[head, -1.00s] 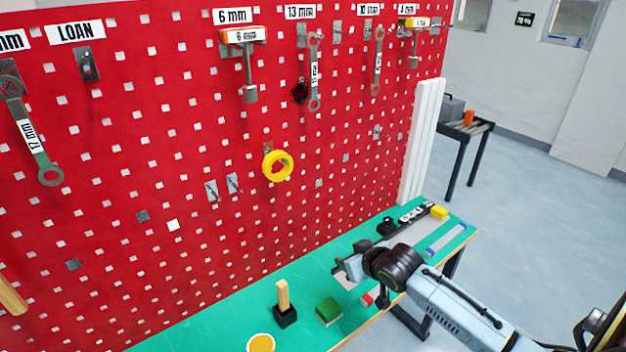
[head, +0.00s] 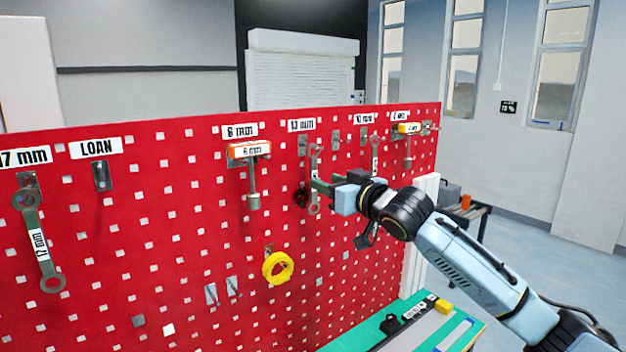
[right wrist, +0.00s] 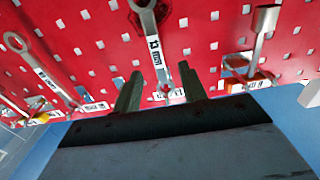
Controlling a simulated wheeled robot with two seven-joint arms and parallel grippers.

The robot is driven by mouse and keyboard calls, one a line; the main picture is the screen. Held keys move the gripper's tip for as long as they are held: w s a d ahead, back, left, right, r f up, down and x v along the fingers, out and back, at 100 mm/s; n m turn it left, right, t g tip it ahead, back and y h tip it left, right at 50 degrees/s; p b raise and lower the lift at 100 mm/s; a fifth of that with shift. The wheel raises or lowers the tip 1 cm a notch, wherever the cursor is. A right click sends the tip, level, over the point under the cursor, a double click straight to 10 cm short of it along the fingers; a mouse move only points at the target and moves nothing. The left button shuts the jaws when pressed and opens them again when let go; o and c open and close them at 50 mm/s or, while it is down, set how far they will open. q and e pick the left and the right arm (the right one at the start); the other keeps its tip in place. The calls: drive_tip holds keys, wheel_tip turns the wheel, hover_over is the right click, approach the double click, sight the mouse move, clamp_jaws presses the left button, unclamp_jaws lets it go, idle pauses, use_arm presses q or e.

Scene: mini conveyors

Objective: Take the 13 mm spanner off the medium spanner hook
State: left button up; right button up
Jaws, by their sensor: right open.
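The 13 mm spanner (head: 314,161) hangs upright on the red pegboard, below the "13 mm" sign (head: 301,125) and just right of a grey hook plate (head: 303,144). My right gripper (head: 318,188) is open at the spanner's lower part, and its fingers partly cover it in the head view. In the right wrist view the labelled spanner shaft (right wrist: 153,47) runs down toward the gap between the two fingers (right wrist: 160,90), one on each side. I cannot tell how deep the shaft sits between them. My left gripper is out of view.
The 10 mm spanner (head: 375,153) hangs to the right, the 6 mm T-handle tool (head: 252,180) to the left. Further left are the "LOAN" hook (head: 101,176) and 17 mm spanner (head: 40,240). The green bench (head: 410,306) is below.

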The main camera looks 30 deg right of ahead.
drive_tip(key=shift+w+a, duration=0.1)
drive_tip(key=shift+w, duration=0.9)
drive_tip(key=p, duration=0.2)
hover_over(313, 201)
drive_tip(key=shift+w+d+f, duration=0.2)
drive_tip(key=shift+w+f, duration=0.05)
drive_tip(key=shift+w, duration=0.2)
clamp_jaws()
